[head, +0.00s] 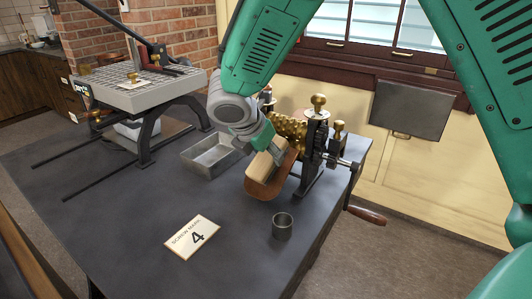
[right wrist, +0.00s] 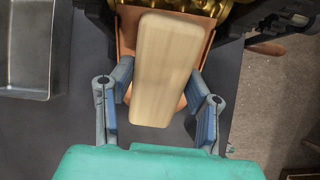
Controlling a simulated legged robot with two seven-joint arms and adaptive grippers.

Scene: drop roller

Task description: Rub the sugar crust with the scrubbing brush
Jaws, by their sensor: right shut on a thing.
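The scrubbing brush shows as a pale wooden block (head: 263,167), also in the right wrist view (right wrist: 166,60). My right gripper (head: 272,148) is shut on it, with its blue-padded fingers (right wrist: 160,88) on either side of the block. The bristles are hidden. The block is over the copper-coloured chute (head: 284,180) at the front of the drop roller (head: 289,127), whose brass rollers are knobbly. I cannot make out the sugar crust or tell whether the brush touches the chute or rollers. My left gripper is not in view.
A grey metal tray (head: 211,156) stands left of the roller. A crank handle (head: 367,215) juts past the right table edge. The table's left front (head: 100,215) is clear.

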